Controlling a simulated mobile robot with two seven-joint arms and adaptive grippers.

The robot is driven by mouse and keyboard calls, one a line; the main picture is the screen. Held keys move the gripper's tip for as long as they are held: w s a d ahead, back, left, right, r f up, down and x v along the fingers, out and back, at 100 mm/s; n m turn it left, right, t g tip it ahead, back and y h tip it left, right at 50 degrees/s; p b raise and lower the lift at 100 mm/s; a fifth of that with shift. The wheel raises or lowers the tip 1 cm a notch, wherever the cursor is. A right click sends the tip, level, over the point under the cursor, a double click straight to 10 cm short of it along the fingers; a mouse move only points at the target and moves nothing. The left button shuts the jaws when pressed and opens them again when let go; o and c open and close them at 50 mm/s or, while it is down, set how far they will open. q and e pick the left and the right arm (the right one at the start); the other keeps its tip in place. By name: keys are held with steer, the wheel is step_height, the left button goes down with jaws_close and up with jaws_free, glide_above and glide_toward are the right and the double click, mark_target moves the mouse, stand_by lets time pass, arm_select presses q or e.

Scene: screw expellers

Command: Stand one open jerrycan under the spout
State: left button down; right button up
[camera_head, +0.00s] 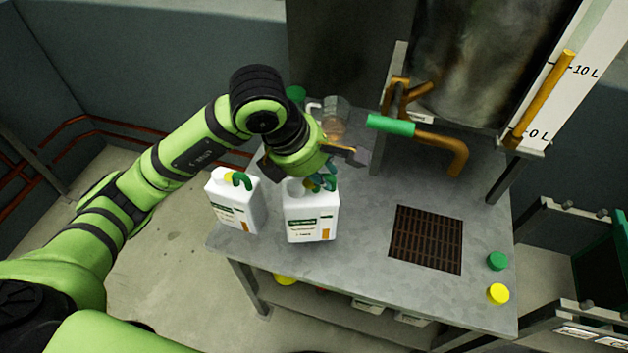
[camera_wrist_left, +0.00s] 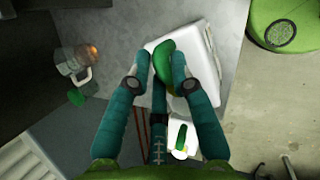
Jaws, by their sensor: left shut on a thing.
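A white jerrycan (camera_head: 312,222) with a green handle is at the left part of the metal table. A pale round mouth shows on its top, with no coloured cap seen. My left gripper (camera_head: 325,178) is above it, shut on its green handle; the wrist view shows both fingers (camera_wrist_left: 165,80) around the handle. I cannot tell whether its base touches the table. A second white jerrycan (camera_head: 233,208), with a green handle and yellow at its top, stands left of it at the edge. The brown spout (camera_head: 458,160) bends down at the right.
A dark grate (camera_head: 426,239) is set in the table (camera_head: 370,210) below and left of the spout. A green cap (camera_head: 497,260) and a yellow cap (camera_head: 498,293) lie right. A glass jug (camera_head: 336,113) and a green valve handle (camera_head: 390,125) are behind.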

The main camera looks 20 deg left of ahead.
mark_target(315, 187)
arm_select(q)
steer(key=shift+w+a+f, duration=0.2)
steer(key=shift+a+f, duration=0.15)
steer(key=shift+a, duration=0.3)
step_height(315, 187, down, 4)
steer(key=shift+r+p, duration=0.1)
steer(key=shift+p, duration=0.45)
steer(key=shift+f, duration=0.2)
steer(key=shift+f, duration=0.15)
steer(key=c, duration=1.1)
jaws_free()
